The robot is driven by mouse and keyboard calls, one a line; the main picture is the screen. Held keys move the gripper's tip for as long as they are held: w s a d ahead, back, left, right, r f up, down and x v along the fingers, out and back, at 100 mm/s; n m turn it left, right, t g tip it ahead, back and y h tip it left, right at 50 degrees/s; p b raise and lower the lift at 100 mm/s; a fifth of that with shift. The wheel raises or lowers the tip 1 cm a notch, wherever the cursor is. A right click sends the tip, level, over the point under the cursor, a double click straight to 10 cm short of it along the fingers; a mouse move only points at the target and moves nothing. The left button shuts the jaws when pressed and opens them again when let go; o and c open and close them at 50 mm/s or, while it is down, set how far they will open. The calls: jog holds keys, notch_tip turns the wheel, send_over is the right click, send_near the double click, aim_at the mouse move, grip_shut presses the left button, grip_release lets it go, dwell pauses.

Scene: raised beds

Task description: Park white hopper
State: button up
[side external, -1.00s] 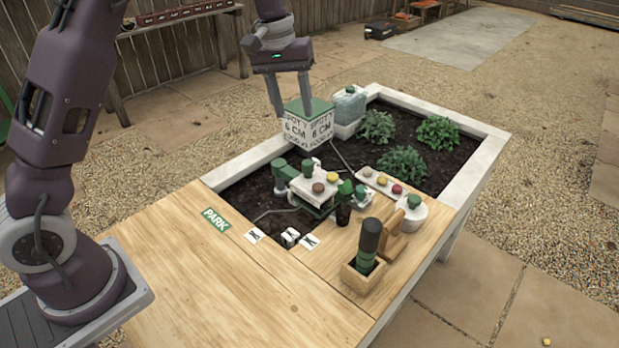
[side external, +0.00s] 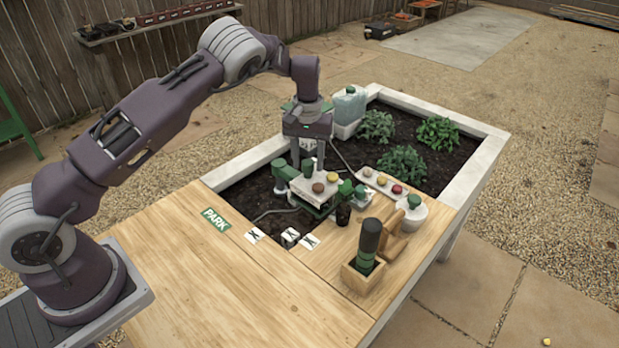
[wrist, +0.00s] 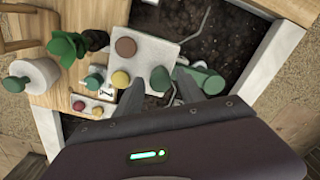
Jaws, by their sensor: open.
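A white block-shaped body, which looks like the white hopper (side external: 313,190), sits on a green frame over the soil. On its top are a brown knob (side external: 318,188), a yellow knob (side external: 332,177) and a green knob (wrist: 160,78). My gripper (side external: 307,166) is open and points down just above it. In the wrist view the fingers (wrist: 159,82) lie either side of the green knob; I cannot tell whether they touch it. The green PARK label (side external: 216,219) lies on the bare wood at left.
A green cylinder (wrist: 202,82) lies close beside the fingers. Black-marked white tiles (side external: 290,237) lie in front.

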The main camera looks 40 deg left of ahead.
aim_at(296, 181)
jog(key=c, duration=0.7)
jog(key=shift+s+a, duration=0.1)
jog(key=shift+s, duration=0.85)
jog(key=shift+s+a, duration=0.2)
jog(key=shift+s, duration=0.6)
jog(key=shift+s+a, duration=0.1)
jog(key=shift+s+a, duration=0.3)
jog(key=shift+s, duration=0.5)
